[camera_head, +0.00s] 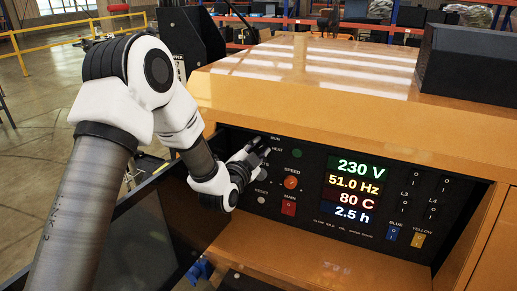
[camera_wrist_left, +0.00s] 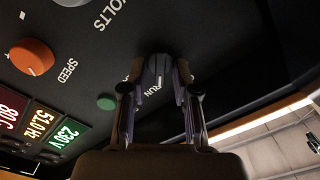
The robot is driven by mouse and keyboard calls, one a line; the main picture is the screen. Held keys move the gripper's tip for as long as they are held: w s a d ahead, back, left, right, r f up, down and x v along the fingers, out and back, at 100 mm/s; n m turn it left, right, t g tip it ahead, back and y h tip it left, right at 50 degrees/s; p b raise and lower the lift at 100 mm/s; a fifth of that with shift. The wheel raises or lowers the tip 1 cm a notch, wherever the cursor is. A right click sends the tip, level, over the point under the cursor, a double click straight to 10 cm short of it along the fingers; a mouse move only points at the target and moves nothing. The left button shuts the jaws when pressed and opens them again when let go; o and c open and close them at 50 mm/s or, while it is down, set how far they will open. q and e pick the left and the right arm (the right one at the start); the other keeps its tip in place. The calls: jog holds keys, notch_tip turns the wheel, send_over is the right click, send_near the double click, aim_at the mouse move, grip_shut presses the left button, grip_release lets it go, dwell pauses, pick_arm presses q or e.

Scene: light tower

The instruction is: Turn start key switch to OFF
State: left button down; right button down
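The start key switch (camera_wrist_left: 158,70) is a small dark knob on the black control panel, seen in the left wrist view between my fingertips. A pale mark on it is on the side of the RUN label. My left gripper (camera_wrist_left: 160,80) has one finger on each side of the knob; whether the pads press on it is unclear. In the head view the left gripper (camera_head: 262,147) reaches the panel's upper left, just below the RUN label, and hides the switch there. My right gripper is not in view.
The panel also has a green button (camera_head: 297,153), an orange SPEED knob (camera_head: 291,182), a red MAIN switch (camera_head: 288,207) and a lit display (camera_head: 354,190). The orange housing (camera_head: 320,90) overhangs the panel. A dark open flap (camera_head: 135,235) lies left and below.

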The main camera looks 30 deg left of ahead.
pick_arm(q)
jog(key=shift+n, duration=0.3)
jog(key=n+b, duration=0.2)
jog(key=n, duration=0.1)
jog(key=shift+a+b, duration=0.1)
jog(key=shift+b, duration=0.2)
jog(key=n+b, duration=0.2)
jog(key=n, duration=0.2)
jog(key=shift+a+r, duration=0.1)
jog(key=shift+n, duration=0.6)
jog(key=shift+r+b, duration=0.1)
jog(key=shift+b, duration=0.2)
jog(key=c, duration=1.2)
grip_release()
jog(key=shift+c, duration=0.2)
jog(key=shift+w, duration=0.2)
